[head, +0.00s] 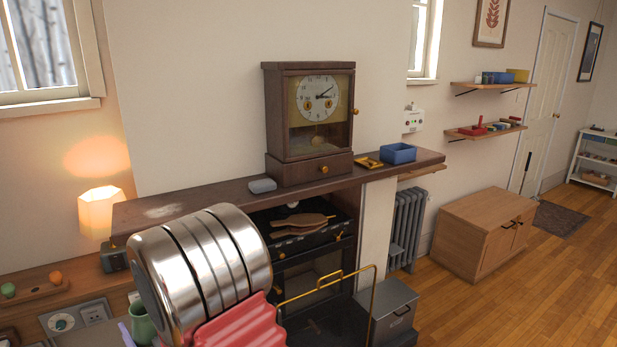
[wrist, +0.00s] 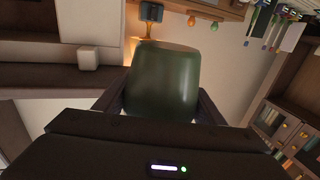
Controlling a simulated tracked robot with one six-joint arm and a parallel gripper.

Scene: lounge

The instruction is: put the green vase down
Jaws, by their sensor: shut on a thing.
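The green vase (wrist: 162,82) fills the middle of the wrist view, dark green with a smooth, rounded body. My gripper (wrist: 160,104) is shut on it, with a dark finger at each side. The vase's lower part in the picture is hidden behind my gripper. In the head view my shiny arm hides the gripper. A pale green piece (head: 141,322) shows beside the arm at lower left there; I cannot tell whether it is the held vase.
The dark mantel shelf (head: 220,195) carries a clock (head: 316,110), a grey object (head: 263,185), a yellow tray (head: 368,162) and a blue box (head: 398,153). A lit lamp (head: 100,212) stands at left. Bare shelf shows left of the grey object. A stove (head: 318,272) is below.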

